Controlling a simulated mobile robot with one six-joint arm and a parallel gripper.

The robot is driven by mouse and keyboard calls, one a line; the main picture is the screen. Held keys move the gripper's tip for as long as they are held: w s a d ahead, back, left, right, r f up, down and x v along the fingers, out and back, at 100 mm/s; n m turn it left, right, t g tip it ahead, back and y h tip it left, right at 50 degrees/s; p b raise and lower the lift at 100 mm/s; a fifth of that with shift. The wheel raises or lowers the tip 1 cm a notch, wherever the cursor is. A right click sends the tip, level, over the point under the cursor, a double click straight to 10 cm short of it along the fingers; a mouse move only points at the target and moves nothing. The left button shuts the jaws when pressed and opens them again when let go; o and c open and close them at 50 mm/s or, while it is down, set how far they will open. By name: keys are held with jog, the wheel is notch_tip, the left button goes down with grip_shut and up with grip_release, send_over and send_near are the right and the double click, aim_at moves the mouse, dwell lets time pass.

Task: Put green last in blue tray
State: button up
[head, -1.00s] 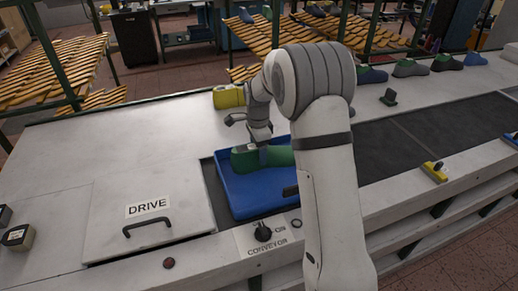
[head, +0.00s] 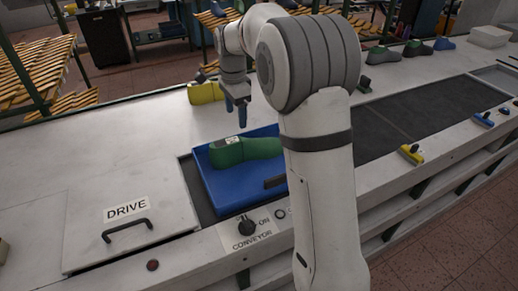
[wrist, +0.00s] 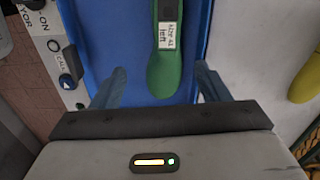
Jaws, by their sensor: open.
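The green last (head: 243,151) lies inside the blue tray (head: 235,190), along its far side, with its right end hidden behind my arm in the head view. It carries a white label. The blue tray sits on the conveyor belt. My gripper (head: 237,107) hangs above the tray's far edge, open and empty, apart from the last. In the wrist view, my open fingers (wrist: 160,85) are spread to either side of the green last (wrist: 165,70), which lies below on the blue tray (wrist: 105,40) with its label showing.
A yellow last (head: 206,92) stands on the bench behind the tray. Several dark and blue lasts (head: 415,47) stand at the far right. A conveyor knob (head: 247,226) and a drive cover (head: 128,222) are at the near side. The bench left of the tray is clear.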

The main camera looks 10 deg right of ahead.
jog(key=s+d+r+n+t, duration=0.15)
jog(key=s+n, duration=0.25)
jog(key=s, duration=0.5)
jog(key=s+d+r+n, duration=0.1)
jog(key=s+r+n, duration=0.25)
jog(key=s, duration=0.45)
jog(key=s+d+f+n, duration=0.1)
jog(key=s+f+n, duration=0.1)
jog(key=s, duration=0.5)
jog(key=s+d+f+n+t, duration=0.1)
jog(key=s+f+n, duration=0.2)
jog(key=s+n, duration=0.2)
jog(key=shift+s+f, duration=0.15)
jog(key=shift+s, duration=1.05)
